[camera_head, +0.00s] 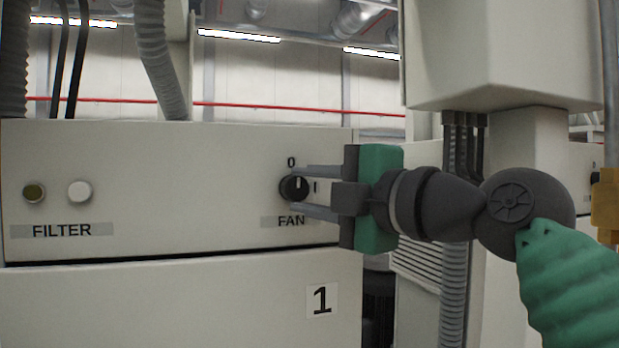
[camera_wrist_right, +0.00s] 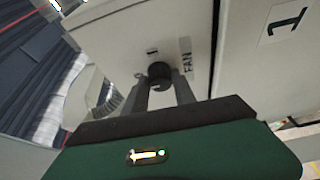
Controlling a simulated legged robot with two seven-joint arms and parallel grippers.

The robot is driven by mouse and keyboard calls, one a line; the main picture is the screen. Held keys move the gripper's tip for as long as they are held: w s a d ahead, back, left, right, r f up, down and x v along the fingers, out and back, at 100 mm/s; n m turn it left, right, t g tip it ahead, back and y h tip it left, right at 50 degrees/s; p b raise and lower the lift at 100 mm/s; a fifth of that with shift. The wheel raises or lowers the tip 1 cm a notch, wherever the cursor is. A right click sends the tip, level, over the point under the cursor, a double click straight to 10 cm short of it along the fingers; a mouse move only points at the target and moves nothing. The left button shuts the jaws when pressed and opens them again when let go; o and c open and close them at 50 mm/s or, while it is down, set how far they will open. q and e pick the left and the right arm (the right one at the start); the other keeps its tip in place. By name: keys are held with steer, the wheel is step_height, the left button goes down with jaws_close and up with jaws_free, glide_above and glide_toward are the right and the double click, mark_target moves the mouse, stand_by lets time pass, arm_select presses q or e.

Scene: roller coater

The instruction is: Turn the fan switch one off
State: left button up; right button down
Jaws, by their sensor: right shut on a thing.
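The fan switch (camera_head: 294,187) is a round black knob with a white pointer mark on the grey panel, above the label FAN. A 0 is printed above it and an I to its right; the pointer looks roughly upright, toward the 0. My right gripper (camera_head: 296,188) comes in from the right and is shut on the knob, one finger above and one below. In the right wrist view the knob (camera_wrist_right: 160,72) sits between the tips of the two grey fingers (camera_wrist_right: 163,85). My left gripper is not in view.
A FILTER label (camera_head: 62,231) with a dark round button (camera_head: 33,192) and a white one (camera_head: 79,191) is at the left of the panel. A number 1 sign (camera_head: 321,300) is below. A grey box (camera_head: 505,55) overhangs at upper right.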

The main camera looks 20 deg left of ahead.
steer(key=shift+w+f+n, duration=0.1)
steer(key=shift+f+n, duration=0.05)
steer(key=shift+n, duration=0.15)
stand_by(0.4)
steer(key=c, duration=1.1)
jaws_free()
steer(key=shift+g, duration=0.3)
steer(key=shift+o, duration=0.4)
steer(key=shift+w+a, duration=0.15)
steer(key=shift+w, duration=0.05)
steer(key=shift+s+d, duration=0.3)
steer(key=b+v, duration=0.5)
steer(key=v, duration=1.1)
steer(key=shift+b, duration=0.3)
steer(key=shift+a+f, duration=0.1)
steer(key=shift+a, duration=0.05)
